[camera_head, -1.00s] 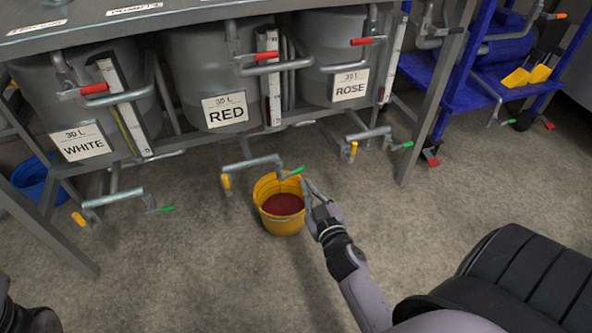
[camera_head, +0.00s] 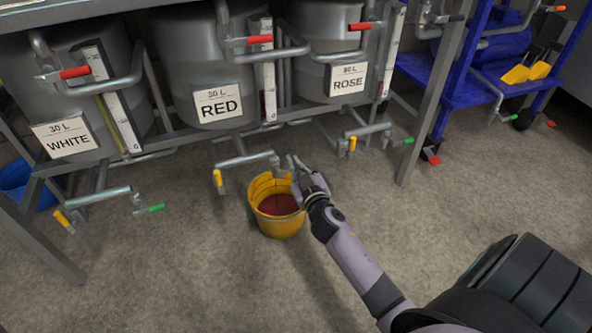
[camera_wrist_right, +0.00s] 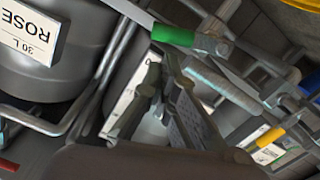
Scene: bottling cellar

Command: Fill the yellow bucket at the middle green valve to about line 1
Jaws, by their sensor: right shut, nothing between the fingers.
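The yellow bucket (camera_head: 279,228) stands upright on the floor in front of the RED tank, below the middle valve's outlet. Red liquid (camera_head: 279,204) covers its bottom part; faint lines show on the inner wall, but I cannot read them. My right gripper (camera_head: 293,165) is shut and empty at the end of the middle pipe (camera_head: 247,160), above the bucket's rim. It hides the middle green handle in the head view. A green handle (camera_wrist_right: 172,36), apparently the middle one, shows in the wrist view beside the shut fingers (camera_wrist_right: 165,100). My left gripper is out of view.
The WHITE tank (camera_head: 75,100), RED tank (camera_head: 195,65) and ROSE tank (camera_head: 320,45) hang in the frame. Other green handles (camera_head: 157,208) (camera_head: 408,141) stick out at either side. A blue cart (camera_head: 455,85) stands right. The front floor is clear.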

